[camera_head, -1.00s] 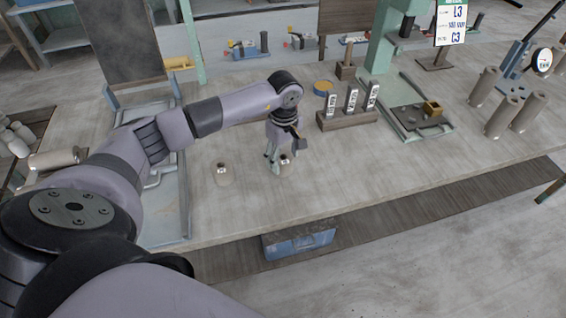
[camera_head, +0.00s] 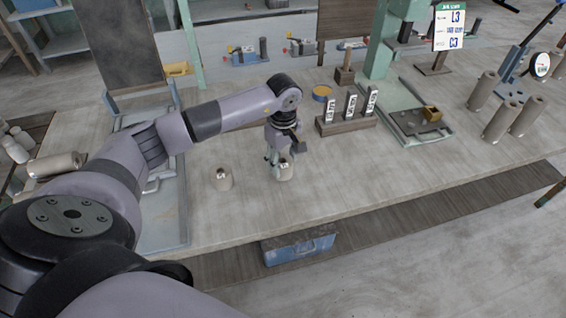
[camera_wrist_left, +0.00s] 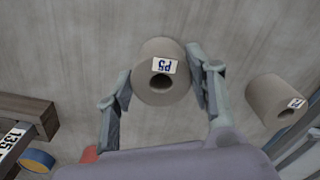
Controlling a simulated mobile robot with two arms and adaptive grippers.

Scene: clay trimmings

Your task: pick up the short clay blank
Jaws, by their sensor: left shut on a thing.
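A short grey clay blank (camera_head: 286,172) with a small white label stands upright on the workbench (camera_head: 380,185). My left gripper (camera_head: 280,163) comes down from above and is shut on it. In the left wrist view the blank (camera_wrist_left: 158,60) sits between the two fingers of my left gripper (camera_wrist_left: 160,82), its label reading P5 and a dark hole in its end. I cannot tell whether it is clear of the bench.
A wooden block with labelled pieces (camera_head: 347,124) and a blue-and-yellow tape roll (camera_head: 322,92) are behind the gripper. A tray (camera_head: 418,122) and several taller cylinders (camera_head: 497,122) stand further right. The bench front between them is clear.

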